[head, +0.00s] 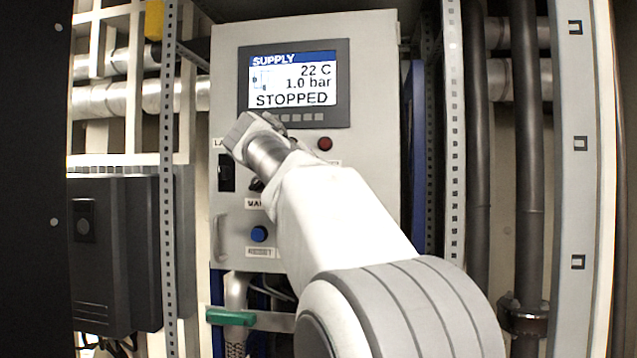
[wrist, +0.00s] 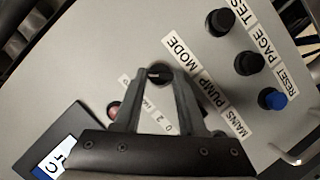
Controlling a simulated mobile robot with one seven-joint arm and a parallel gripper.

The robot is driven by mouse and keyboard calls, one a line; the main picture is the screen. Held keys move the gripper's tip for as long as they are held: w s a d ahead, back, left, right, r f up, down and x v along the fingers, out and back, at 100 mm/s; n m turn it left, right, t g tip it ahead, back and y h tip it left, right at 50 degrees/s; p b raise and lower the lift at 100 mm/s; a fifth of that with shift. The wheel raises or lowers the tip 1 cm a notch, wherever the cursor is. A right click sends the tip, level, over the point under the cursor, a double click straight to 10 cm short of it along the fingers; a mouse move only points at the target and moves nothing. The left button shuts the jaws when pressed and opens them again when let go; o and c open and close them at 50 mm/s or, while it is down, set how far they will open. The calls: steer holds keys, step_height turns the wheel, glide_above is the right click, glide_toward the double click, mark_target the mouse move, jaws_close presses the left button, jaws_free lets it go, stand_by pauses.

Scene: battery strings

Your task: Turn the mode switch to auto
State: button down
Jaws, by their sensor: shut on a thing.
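The mode switch (wrist: 158,74) is a small round black knob on the grey panel, beside the MODE label (wrist: 176,47) in the wrist view. A small pale mark shows on its face; which setting it points at is too small to tell. My gripper (wrist: 160,73) has its two dark fingers on either side of the knob and is shut on it. In the head view my arm covers the fingers and the mode switch.
The grey control cabinet (head: 374,100) has a screen (head: 293,83) reading SUPPLY, 22 C, 1.0 bar, STOPPED. A red lamp (head: 325,143) and a blue button (head: 259,234) are near my arm. Black knobs (wrist: 220,22) (wrist: 248,62) stand near the blue RESET button (wrist: 272,99).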

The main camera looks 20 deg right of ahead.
steer(key=shift+c, duration=2.4)
jaws_free()
steer(key=b+v, duration=0.1)
steer(key=v, duration=1.6)
steer(key=shift+a, duration=0.2)
steer(key=shift+s+r, duration=0.1)
